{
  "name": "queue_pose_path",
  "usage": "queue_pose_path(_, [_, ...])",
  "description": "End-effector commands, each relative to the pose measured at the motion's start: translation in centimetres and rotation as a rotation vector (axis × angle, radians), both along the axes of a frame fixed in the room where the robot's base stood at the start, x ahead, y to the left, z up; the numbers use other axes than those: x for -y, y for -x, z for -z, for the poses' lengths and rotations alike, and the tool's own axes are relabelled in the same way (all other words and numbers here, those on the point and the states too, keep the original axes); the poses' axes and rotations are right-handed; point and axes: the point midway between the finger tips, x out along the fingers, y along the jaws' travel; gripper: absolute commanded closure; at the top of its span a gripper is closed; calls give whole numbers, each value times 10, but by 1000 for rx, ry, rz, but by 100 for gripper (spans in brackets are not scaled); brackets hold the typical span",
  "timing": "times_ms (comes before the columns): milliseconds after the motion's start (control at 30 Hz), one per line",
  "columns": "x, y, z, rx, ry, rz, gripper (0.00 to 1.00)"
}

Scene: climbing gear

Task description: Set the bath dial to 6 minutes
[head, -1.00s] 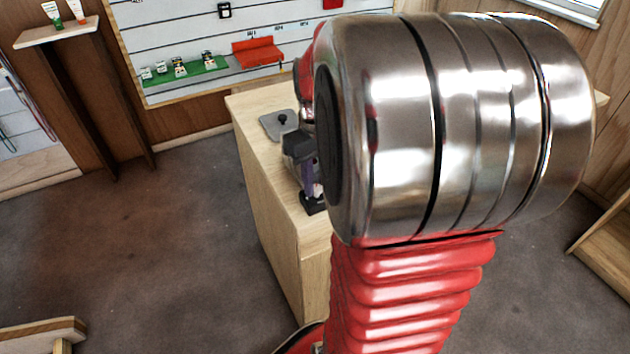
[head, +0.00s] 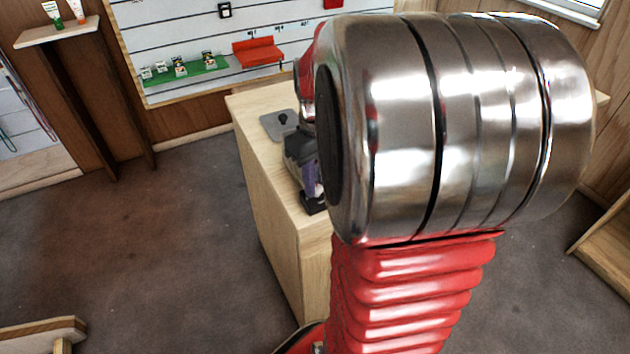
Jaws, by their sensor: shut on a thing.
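My gripper (head: 309,180) shows only in part in the head view, as a dark grey body with a purplish piece. It points down at a small black unit (head: 313,204) near the front edge of the wooden counter (head: 285,220). The gripper is shut at the black unit, seemingly on the bath dial. The dial, its marks and its setting are hidden behind my gripper and my arm's large metal joint, so I cannot read the minutes.
A grey plate with a black knob (head: 281,122) lies on the counter behind the gripper. A slatted wall display with a red shelf (head: 258,51) and a green shelf (head: 187,74) stands behind. Open floor (head: 150,260) lies left of the counter.

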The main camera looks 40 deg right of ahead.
Motion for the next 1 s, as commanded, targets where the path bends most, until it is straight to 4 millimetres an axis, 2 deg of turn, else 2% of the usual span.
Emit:
queue_pose_path(33, [0, 0, 0, 1, 0, 0, 99])
queue_pose_path(67, [0, 0, 0, 1, 0, 0, 76])
queue_pose_path(300, [0, 0, 0, 0, 0, 1, 59])
queue_pose_path(667, [0, 0, -3, 1, 1, 1, 58])
queue_pose_path(867, [0, -1, -23, 3, 2, 1, 58])
queue_pose_path(1000, [1, -1, -46, 4, 3, 1, 58])
